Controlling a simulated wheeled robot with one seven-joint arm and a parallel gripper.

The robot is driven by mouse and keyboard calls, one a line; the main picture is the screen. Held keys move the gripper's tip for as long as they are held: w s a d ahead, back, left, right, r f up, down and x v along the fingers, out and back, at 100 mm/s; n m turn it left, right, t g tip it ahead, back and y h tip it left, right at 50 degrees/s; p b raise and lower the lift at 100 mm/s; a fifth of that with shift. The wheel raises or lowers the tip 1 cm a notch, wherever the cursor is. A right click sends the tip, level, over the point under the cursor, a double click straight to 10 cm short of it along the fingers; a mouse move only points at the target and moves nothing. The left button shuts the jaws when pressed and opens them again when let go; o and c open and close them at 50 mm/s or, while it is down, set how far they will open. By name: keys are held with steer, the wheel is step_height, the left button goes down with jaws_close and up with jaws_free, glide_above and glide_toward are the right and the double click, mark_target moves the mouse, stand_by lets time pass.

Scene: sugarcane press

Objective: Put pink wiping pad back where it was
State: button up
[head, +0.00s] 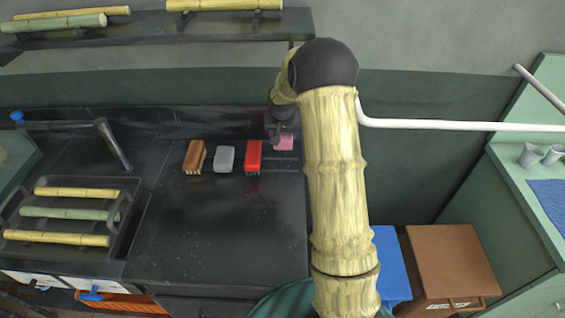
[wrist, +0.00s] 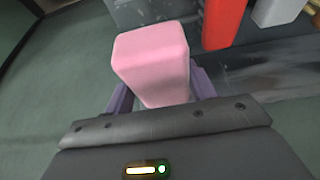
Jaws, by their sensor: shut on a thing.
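The pink wiping pad (wrist: 152,62) is between the two fingers of my gripper (wrist: 150,92) in the wrist view, and the gripper is shut on it. In the head view the pink pad (head: 284,142) shows at the right end of the black counter, just right of the red brush, partly hidden by my arm. My gripper (head: 284,128) is above and around it there. I cannot tell whether the pad touches the counter.
On the black counter (head: 225,240), a red brush (head: 253,156), a grey pad (head: 225,158) and a brown brush (head: 194,158) stand in a row. A rack (head: 122,205) of cane is at left. Blue (head: 392,262) and brown (head: 450,262) bins stand right. The counter's front is clear.

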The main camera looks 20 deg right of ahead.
steer(key=shift+f+p, duration=0.3)
steer(key=shift+f, duration=2.85)
steer(key=shift+f, duration=1.9)
steer(key=shift+f, duration=0.4)
steer(key=shift+f+b, duration=0.2)
steer(key=shift+b, duration=0.15)
steer(key=o, duration=1)
steer(key=shift+c, duration=0.2)
steer(key=shift+r, duration=0.1)
